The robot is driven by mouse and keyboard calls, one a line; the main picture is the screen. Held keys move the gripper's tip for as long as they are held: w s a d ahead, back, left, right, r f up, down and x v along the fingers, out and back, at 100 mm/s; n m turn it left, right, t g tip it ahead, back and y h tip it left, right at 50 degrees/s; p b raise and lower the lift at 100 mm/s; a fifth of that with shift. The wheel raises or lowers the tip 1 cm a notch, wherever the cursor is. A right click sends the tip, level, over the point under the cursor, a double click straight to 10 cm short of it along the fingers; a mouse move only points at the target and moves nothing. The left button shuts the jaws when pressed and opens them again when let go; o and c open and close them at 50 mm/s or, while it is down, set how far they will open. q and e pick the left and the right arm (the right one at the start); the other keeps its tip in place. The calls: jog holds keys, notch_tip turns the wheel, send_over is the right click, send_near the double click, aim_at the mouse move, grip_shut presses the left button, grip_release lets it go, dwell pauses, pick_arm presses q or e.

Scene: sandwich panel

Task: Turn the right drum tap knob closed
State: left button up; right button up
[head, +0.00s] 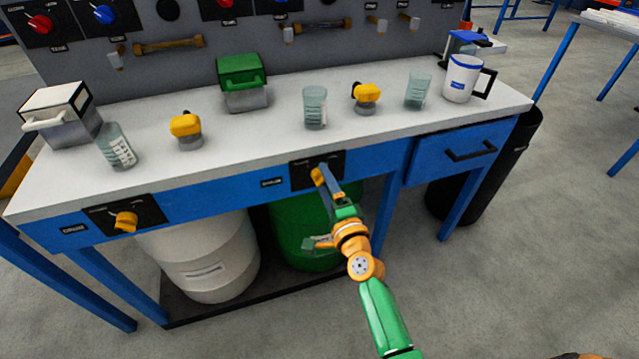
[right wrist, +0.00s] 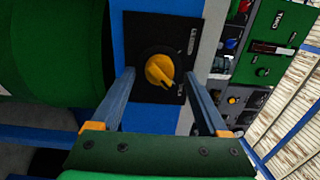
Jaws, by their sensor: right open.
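The right drum tap knob (right wrist: 159,71) is a yellow knob on a black square plate (right wrist: 178,30) on the blue front of the bench. In the head view the plate (head: 336,160) shows above the green drum, with the knob mostly hidden by my gripper. My right gripper (head: 325,178) is in front of the plate. In the right wrist view its open fingers (right wrist: 163,95) stand on either side of the knob, with gaps between, and hold nothing. The left drum tap knob (head: 126,221) is yellow on its own black plate at the left. My left gripper is not in view.
Below the bench stand a white drum (head: 200,255) and a green drum (head: 290,230). The white benchtop (head: 260,130) carries beakers, yellow-topped items and boxes. A blue drawer (head: 440,160) with a black handle is to the right of the plate. Open floor lies in front.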

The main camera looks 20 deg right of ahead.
jog(key=shift+w, duration=0.55)
jog(key=shift+c, duration=1.2)
grip_shut()
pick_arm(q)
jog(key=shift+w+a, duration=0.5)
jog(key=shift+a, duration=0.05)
pick_arm(e)
jog(key=shift+a, duration=0.1)
